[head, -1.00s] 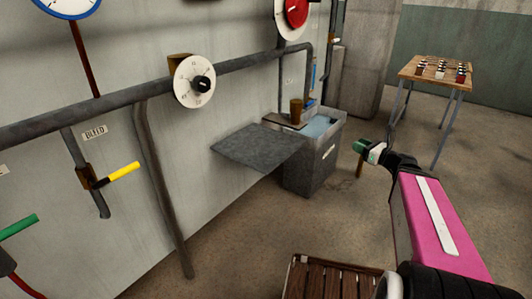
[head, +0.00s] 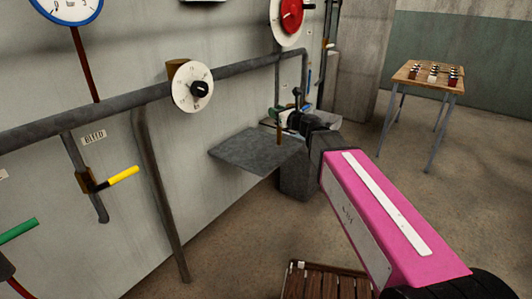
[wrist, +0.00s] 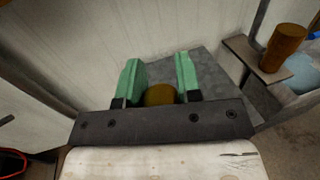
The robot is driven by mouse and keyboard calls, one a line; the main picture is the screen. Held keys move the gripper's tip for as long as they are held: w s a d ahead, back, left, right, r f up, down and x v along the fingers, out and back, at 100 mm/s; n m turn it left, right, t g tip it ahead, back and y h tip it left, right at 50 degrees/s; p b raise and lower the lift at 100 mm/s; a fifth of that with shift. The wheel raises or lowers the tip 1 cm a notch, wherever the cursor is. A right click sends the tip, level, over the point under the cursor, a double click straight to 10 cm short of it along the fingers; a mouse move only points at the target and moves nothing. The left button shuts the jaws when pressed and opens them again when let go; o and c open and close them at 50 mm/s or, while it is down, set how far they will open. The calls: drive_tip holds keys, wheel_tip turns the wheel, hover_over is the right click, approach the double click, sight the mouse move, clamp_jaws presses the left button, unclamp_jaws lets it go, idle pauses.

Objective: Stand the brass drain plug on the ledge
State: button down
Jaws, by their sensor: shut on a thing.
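My gripper (head: 277,113) has green fingers and is shut on the brass drain plug (head: 279,134), which hangs below the fingers in the head view. In the wrist view, the plug's rounded brass top (wrist: 160,95) shows between the two fingers (wrist: 158,75); the rest is hidden by the gripper. The grey ledge (head: 245,150) is a flat plate against the wall, with a bare top where visible. The plug overlaps its right part in the head view, and the ledge (wrist: 208,75) lies beyond the fingers in the wrist view. Contact cannot be told.
In the wrist view a brown cylinder (wrist: 285,45) stands on a small shelf (wrist: 255,60) by a water basin (wrist: 300,72). A grey pipe (head: 240,68) runs along the wall above the ledge. A wooden table (head: 428,77) with small pieces stands far right.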

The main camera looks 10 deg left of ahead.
drive_tip(key=w+a+f, duration=0.7)
drive_tip(key=w+f, duration=0.2)
drive_tip(key=f, duration=0.1)
drive_tip(key=shift+w+a, duration=0.35)
drive_tip(key=shift+a, duration=0.05)
drive_tip(key=shift+f, duration=0.15)
drive_tip(key=c, duration=0.8)
unclamp_jaws()
